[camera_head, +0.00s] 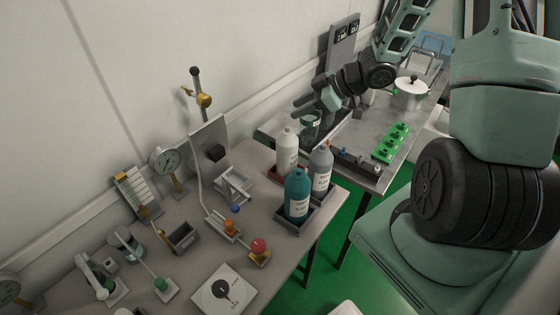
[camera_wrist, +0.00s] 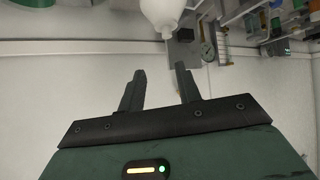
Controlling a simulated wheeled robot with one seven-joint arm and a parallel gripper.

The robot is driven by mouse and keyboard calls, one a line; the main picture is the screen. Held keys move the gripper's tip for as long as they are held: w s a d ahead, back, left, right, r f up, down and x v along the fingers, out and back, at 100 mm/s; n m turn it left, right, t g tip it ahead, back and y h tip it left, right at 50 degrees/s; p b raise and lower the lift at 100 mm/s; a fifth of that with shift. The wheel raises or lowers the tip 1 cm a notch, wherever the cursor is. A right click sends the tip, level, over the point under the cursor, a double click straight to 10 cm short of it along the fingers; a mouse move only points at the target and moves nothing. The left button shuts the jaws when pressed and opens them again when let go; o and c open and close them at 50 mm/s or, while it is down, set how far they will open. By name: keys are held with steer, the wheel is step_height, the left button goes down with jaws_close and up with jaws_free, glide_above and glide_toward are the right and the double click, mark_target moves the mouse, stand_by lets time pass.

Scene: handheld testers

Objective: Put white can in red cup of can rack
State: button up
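The white can's rounded end also shows at the top of the wrist view (camera_wrist: 162,12). My gripper (camera_head: 303,105) is behind and above the white can in the head view. In the wrist view its two fingers (camera_wrist: 161,70) are apart, with nothing between them.
A teal can (camera_head: 298,194) and a grey can (camera_head: 321,170) stand in dark cups close by. Gauges and levers fill the left table. A metal bench with a green block (camera_head: 390,143) and a pot (camera_head: 410,93) lies right.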

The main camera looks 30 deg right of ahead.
steer(key=s+a+r+m+g+h, duration=0.1)
steer(key=a+r+h, duration=0.2)
steer(key=a, duration=0.4)
steer(key=a+r+g+h, duration=0.1)
steer(key=a+r+h, duration=0.1)
steer(key=a, duration=0.5)
steer(key=s+a+r+g, duration=0.1)
steer(key=s+a, duration=0.3)
steer(key=s, duration=0.4)
steer(key=s+a+r+g+h, duration=0.1)
steer(key=s+a, duration=0.3)
steer(key=s, duration=0.4)
steer(key=s+a+r+g, duration=0.2)
steer(key=s+a+g, duration=0.1)
steer(key=s, duration=0.5)
steer(key=shift+s+a+m, duration=0.25)
steer(key=shift+a+m, duration=0.15)
steer(key=shift+a, duration=0.3)
steer(key=shift+r, duration=0.1)
